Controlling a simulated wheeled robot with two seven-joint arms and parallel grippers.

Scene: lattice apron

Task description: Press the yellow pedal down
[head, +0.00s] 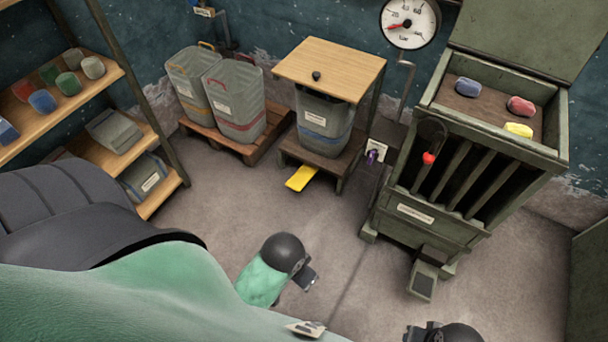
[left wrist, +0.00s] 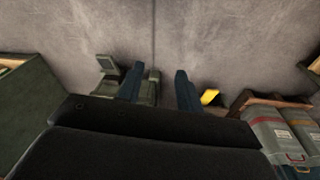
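In the left wrist view the yellow pedal (left wrist: 210,97) shows just right of the fingers, partly cut off by my dark gripper body. My left gripper (left wrist: 157,76) is open and empty, its two blue fingers apart over bare floor. In the head view my left wrist end (head: 304,279) is in front of the pedal, clearly apart from it; its fingers are not clear there. Of my right arm, only a dark end piece (head: 432,333) shows at the bottom edge.
A green slatted cabinet (head: 430,212) with a grey foot pedal (head: 424,281) stands to the right. Two grey bins (head: 234,98) sit on a pallet (head: 198,128) to the left. A shelf (head: 160,203) is at far left. The floor before the yellow pedal is clear.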

